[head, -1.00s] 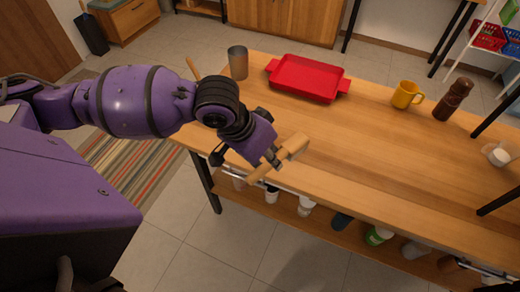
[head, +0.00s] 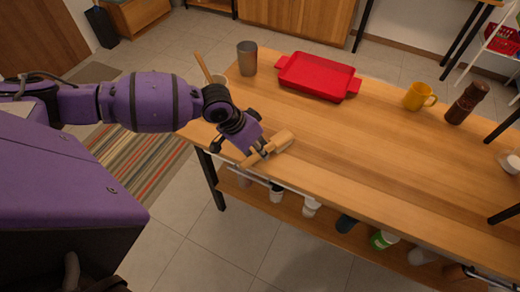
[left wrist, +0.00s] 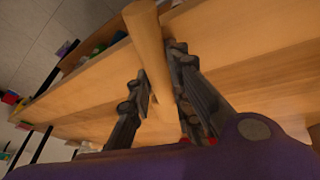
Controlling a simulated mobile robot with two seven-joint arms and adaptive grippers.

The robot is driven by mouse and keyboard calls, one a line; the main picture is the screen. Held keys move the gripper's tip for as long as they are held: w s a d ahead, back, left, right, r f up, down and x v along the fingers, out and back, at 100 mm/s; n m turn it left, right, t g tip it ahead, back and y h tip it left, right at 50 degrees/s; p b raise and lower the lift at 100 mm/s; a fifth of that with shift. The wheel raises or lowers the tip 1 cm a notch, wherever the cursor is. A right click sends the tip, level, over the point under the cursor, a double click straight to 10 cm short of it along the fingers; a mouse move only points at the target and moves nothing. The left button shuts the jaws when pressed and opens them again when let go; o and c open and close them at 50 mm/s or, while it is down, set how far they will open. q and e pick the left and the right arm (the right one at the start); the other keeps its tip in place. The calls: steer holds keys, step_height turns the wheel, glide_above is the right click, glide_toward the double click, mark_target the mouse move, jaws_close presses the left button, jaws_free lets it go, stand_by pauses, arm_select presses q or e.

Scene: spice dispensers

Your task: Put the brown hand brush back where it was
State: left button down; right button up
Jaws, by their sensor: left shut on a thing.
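The brown hand brush (head: 272,146) is in my left gripper (head: 262,152), over the near left edge of the wooden table (head: 380,150) in the head view. Its thicker end points to the upper right. In the left wrist view the brush (left wrist: 148,45) stands between the two fingers of the gripper (left wrist: 155,92), which are closed about it. The table (left wrist: 235,60) lies behind it there. I cannot tell whether the brush touches the tabletop. My right gripper is not in view.
A grey cup (head: 247,58) and a red tray (head: 318,76) stand at the table's back left. A yellow mug (head: 419,97) and a dark brown grinder (head: 467,103) stand further right. Several containers sit on the lower shelf. The middle of the tabletop is clear.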

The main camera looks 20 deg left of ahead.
arm_select(q)
steer(key=shift+f, duration=0.1)
steer(key=c, duration=1.6)
jaws_free()
steer(key=p+v, duration=0.1)
steer(key=v, duration=1.1)
